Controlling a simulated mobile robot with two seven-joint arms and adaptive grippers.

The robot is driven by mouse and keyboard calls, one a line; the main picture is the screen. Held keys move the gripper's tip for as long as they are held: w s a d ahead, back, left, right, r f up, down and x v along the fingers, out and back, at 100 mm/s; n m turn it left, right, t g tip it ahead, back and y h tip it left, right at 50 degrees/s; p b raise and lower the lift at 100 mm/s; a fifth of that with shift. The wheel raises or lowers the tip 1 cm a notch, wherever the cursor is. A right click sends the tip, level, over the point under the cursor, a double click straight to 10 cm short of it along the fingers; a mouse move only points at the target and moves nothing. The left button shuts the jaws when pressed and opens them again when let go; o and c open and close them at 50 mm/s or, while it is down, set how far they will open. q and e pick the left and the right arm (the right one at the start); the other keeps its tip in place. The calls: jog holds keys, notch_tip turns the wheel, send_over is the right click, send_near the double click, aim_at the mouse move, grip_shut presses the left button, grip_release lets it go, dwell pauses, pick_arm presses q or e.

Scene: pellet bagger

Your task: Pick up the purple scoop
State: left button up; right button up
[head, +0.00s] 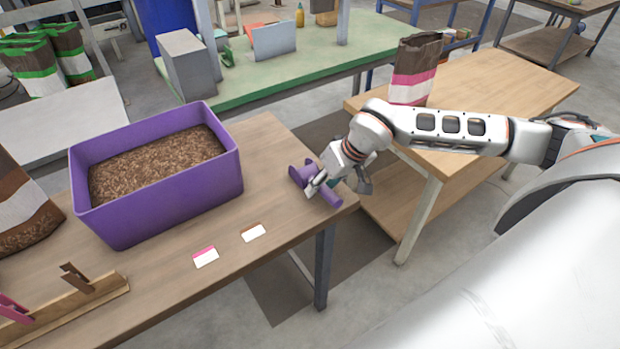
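The purple scoop (300,175) lies near the right edge of the brown wooden table, to the right of the purple bin. Its handle (331,196) points toward the table's front right corner. My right gripper (340,187) is right over the scoop, reaching in from the right. Its fingers are spread, one across the scoop near the handle's start and the other to the right of the handle, with a gap there. The gripper hides part of the scoop. My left gripper is not in view.
A purple bin (178,200) of brown pellets stands on the table (262,140). Two small cards (205,257) lie in front of it. A wooden rack (70,310) with clips and a bag (25,210) are at left. A striped bag (415,72) stands on another table.

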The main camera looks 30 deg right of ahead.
grip_shut()
jog(key=shift+r, duration=0.2)
